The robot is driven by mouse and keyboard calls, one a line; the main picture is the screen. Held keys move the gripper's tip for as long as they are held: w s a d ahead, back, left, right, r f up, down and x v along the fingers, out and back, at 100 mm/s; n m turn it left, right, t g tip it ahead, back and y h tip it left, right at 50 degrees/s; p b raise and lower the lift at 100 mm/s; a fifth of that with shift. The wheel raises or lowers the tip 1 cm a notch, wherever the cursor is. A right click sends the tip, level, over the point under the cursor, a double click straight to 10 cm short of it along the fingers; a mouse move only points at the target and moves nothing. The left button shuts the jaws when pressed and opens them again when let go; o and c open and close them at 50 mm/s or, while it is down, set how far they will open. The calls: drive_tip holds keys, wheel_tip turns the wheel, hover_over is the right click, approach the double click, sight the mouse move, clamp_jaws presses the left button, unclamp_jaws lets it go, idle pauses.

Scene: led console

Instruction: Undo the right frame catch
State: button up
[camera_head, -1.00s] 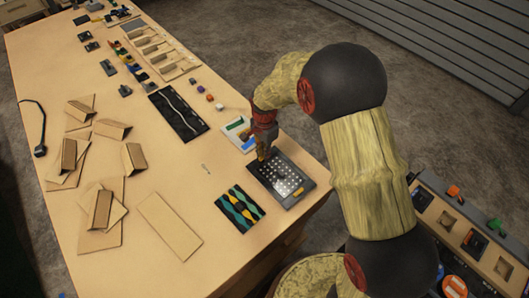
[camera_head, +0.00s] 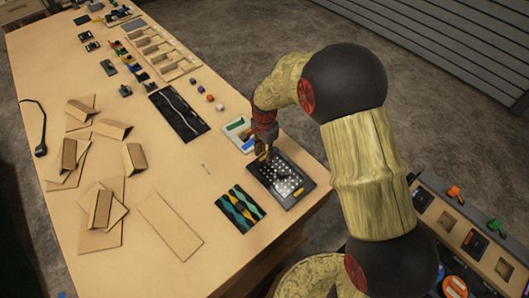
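A dark flat framed console (camera_head: 291,194) with a grid of light dots lies near the table's right edge. A small yellow piece (camera_head: 298,191) shows on the right part of its frame. Another small yellow spot (camera_head: 262,158) shows at its upper left, close to the fingers. My gripper (camera_head: 266,155) points down at the console's upper-left edge. Its fingers are small and dark here, so I cannot tell whether they are open, shut or touching the frame.
A green and yellow wavy panel (camera_head: 240,209) lies left of the console. A white card with coloured patches (camera_head: 239,132) lies behind it. Cardboard pieces (camera_head: 170,227) cover the left of the wooden table (camera_head: 190,185). A bin rack (camera_head: 470,232) stands at the lower right.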

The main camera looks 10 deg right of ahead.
sight(265, 155)
drive_tip(key=shift+r, duration=0.1)
wheel_tip(265, 155, up, 12)
idle(0.5)
idle(0.4)
drive_tip(key=s+d+r+n+t+b, duration=0.2)
drive_tip(key=s+d+r+n+b, duration=0.1)
drive_tip(key=s, duration=0.6)
drive_tip(key=s+d+r+n+t+b, duration=0.1)
drive_tip(key=s+d+r+n+b, duration=0.2)
drive_tip(key=s, duration=0.6)
drive_tip(key=s+d+r+n+t+b, duration=0.2)
drive_tip(key=s+d+n+b, duration=0.2)
drive_tip(key=s, duration=0.4)
drive_tip(key=shift+s+d+r+n+t, duration=0.35)
drive_tip(key=shift+d+n, duration=0.35)
drive_tip(key=shift+d, duration=0.4)
